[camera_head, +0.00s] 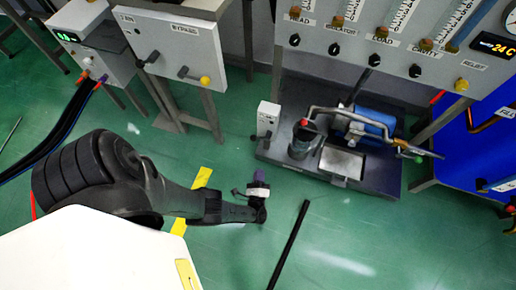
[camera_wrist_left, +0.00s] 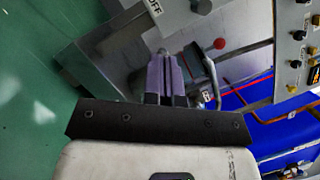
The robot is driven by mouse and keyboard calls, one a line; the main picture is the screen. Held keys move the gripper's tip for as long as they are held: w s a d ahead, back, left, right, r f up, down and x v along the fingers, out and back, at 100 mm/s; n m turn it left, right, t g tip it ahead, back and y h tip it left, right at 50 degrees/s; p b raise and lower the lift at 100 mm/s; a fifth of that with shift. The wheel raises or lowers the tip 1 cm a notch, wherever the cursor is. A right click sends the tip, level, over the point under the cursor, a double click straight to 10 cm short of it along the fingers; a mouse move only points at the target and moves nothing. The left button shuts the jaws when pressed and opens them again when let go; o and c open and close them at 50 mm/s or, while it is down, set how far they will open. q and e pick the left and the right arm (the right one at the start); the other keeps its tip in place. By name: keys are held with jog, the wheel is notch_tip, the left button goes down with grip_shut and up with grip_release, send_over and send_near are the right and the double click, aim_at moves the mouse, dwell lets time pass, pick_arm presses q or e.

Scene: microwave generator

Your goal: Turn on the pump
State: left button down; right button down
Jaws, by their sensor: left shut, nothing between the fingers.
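The pump (camera_head: 368,124) has a blue cylindrical body and sits with grey pipework on a dark base plate (camera_head: 377,178) on the floor. A small white control box (camera_head: 268,116) stands at the base's left end. The fingers (camera_wrist_left: 165,72) point toward the box in the wrist view. My right gripper is not in view.
A red-tipped valve handle (camera_head: 304,122) stands right of the box. A gauge panel (camera_head: 400,50) overhangs the pump. A cabinet with a yellow knob (camera_head: 205,81) stands at the back left. A blue panel (camera_head: 468,150) is at the right. Green floor (camera_head: 345,240) is open in front.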

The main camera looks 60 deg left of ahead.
pick_arm(q)
send_near(259, 138)
jog(key=w+a+f, duration=0.4)
jog(key=shift+s+a+r, duration=0.25)
jog(key=shift+a+r, duration=0.35)
jog(key=shift+s+a+r, duration=0.25)
jog(key=shift+a+r, duration=0.3)
jog(key=shift+s, duration=0.1)
